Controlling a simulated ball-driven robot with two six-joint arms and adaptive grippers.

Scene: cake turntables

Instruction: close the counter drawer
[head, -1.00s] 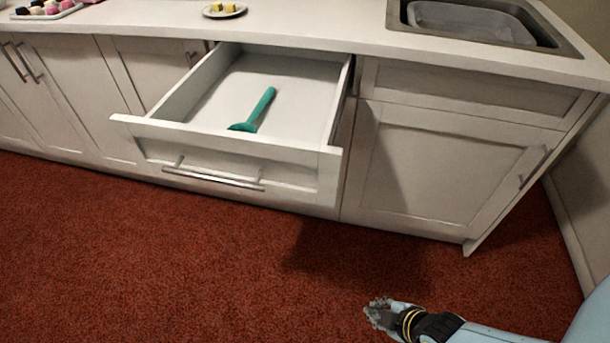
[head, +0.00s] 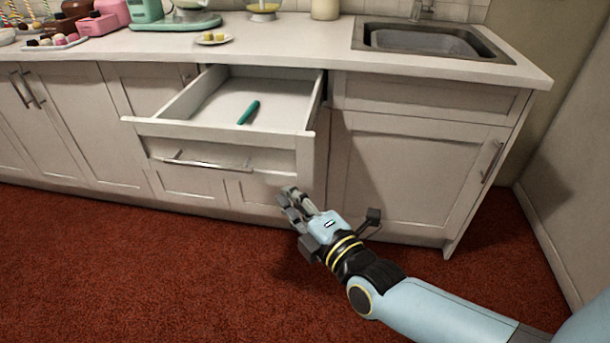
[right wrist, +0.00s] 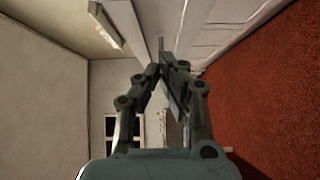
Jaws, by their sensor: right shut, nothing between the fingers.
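The counter drawer (head: 222,148) stands pulled out from the white counter, with a bar handle (head: 205,164) across its front. My right gripper (head: 287,198) is shut and empty, near the drawer's lower right corner in the head view. I cannot tell whether it touches the drawer. The right wrist view shows its fingers (right wrist: 167,72) brought together at the tips. My left gripper is not in view.
A sink (head: 430,42) is set into the countertop (head: 290,52) at the right. A small plate with yellow pieces (head: 213,38), a tray of sweets (head: 58,42) and a mint-green appliance (head: 175,20) stand on top. The red carpet (head: 130,270) in front is clear.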

